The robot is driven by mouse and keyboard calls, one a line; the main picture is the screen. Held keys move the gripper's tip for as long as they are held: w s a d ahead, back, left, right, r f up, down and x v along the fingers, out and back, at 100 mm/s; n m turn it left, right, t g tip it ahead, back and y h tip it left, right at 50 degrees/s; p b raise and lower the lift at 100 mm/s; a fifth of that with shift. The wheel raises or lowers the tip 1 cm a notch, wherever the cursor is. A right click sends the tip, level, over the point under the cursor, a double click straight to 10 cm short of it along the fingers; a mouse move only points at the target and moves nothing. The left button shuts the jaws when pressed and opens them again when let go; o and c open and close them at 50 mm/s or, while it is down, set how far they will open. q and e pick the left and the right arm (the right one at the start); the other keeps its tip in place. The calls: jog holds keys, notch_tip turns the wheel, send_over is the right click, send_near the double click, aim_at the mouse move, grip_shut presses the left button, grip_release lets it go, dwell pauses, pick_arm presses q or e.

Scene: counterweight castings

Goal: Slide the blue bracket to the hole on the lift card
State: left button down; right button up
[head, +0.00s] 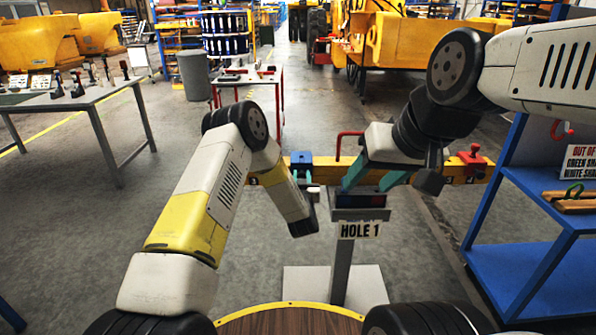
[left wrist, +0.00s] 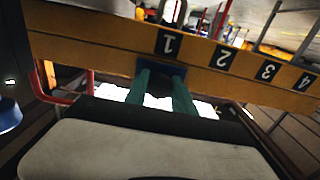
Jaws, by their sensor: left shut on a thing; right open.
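A yellow beam (head: 275,176) with dark number labels lies crosswise ahead of me. The blue bracket (head: 301,159) is on it, left of centre in the head view. My left gripper (head: 303,183) is shut on the bracket from the near side. In the left wrist view, its teal fingers (left wrist: 162,88) meet the blue bracket (left wrist: 150,68) close to the label 1 (left wrist: 167,43), and partly hide it. The lift card (head: 360,230) reads "HOLE 1" and hangs on a grey stand. My right gripper (head: 374,183) is open just above the stand, its fingers apart.
A red clamp (head: 472,157) sits on the beam's right part, and a red handle (head: 348,136) rises behind its middle. A blue shelf unit (head: 540,250) stands at the right. A grey table (head: 70,98) with small parts is at the left. Open floor lies between.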

pick_arm(q)
jog(key=c, duration=1.1)
grip_release()
jog(key=shift+o, duration=0.2)
jog(key=shift+s, duration=0.1)
jog(key=s, duration=0.7)
jog(key=shift+s+a, duration=0.15)
jog(key=shift+s, duration=0.15)
